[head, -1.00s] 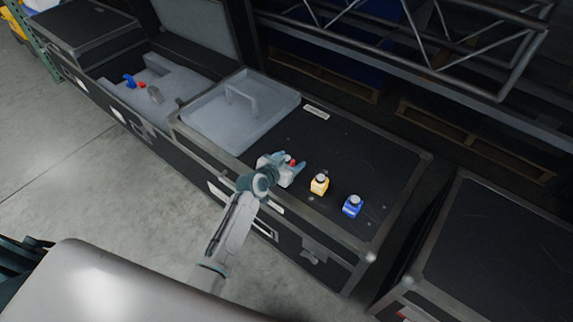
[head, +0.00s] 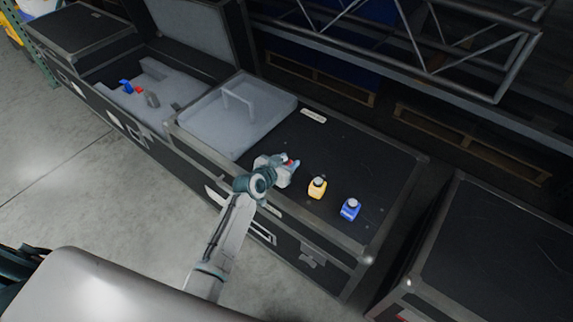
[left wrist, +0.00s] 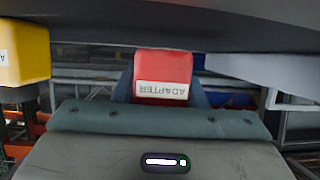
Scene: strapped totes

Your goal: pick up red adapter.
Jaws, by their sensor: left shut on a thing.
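The red adapter (left wrist: 163,72) fills the middle of the left wrist view, with a white label reading ADAPTER upside down. In the head view only a small red part of it (head: 291,162) shows at my left gripper (head: 289,167). My left gripper is shut on the red adapter, over the black case top. Its fingers partly hide the adapter, and I cannot tell whether it touches the case. My right gripper is not in view.
A yellow adapter-like block (head: 317,188) and a blue one (head: 350,209) stand right of the gripper on the black case (head: 375,165). An open case with grey foam (head: 172,88) holds small blue and red items.

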